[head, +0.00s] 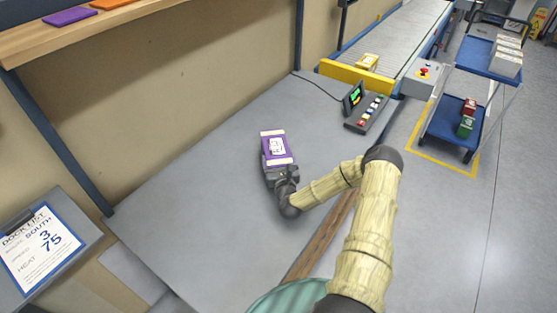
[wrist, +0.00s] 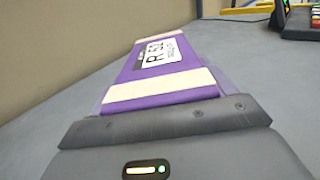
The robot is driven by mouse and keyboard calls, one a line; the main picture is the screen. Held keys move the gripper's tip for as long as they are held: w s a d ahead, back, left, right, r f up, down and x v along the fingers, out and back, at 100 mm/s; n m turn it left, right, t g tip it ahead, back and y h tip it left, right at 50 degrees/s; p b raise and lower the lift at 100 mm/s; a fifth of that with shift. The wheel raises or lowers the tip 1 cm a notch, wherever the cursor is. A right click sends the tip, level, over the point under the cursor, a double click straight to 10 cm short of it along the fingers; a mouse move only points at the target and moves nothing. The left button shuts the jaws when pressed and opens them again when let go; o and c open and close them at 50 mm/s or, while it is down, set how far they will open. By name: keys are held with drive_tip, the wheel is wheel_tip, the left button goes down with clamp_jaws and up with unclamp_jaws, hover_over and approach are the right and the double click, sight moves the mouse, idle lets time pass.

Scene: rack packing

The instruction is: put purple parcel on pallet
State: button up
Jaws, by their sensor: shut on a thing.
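The purple parcel (head: 277,148) has cream bands at its ends and a white label. It is over the grey bench top (head: 205,185), near the middle. My gripper (head: 277,168) is shut on its near end. In the wrist view the purple parcel (wrist: 165,65) stretches away from my gripper (wrist: 165,122), with its label facing up. I cannot tell whether the parcel touches the bench or is held just above it. No pallet can be made out for certain in either view.
A control box with coloured buttons (head: 370,113) stands at the bench's back right. Beyond it is a conveyor (head: 400,38) with a yellow parcel (head: 367,62). A blue cart (head: 450,118) with several boxes stands at right. A dock list clipboard (head: 42,245) is at lower left. Much of the bench is clear.

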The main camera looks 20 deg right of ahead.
drive_tip(key=shift+f, duration=0.1)
drive_tip(key=o, duration=1.3)
drive_tip(key=shift+r, duration=0.2)
drive_tip(key=s, duration=0.3)
drive_tip(key=s+a+b, duration=0.1)
drive_tip(key=s, duration=0.3)
drive_tip(key=s+a+b, duration=0.1)
drive_tip(key=s, duration=0.3)
drive_tip(key=shift+a+f, duration=0.1)
drive_tip(key=shift+f, duration=0.1)
drive_tip(key=shift+s+a+r, duration=0.1)
drive_tip(key=shift+s+a, duration=0.05)
drive_tip(key=shift+s, duration=0.2)
drive_tip(key=shift+s, duration=0.1)
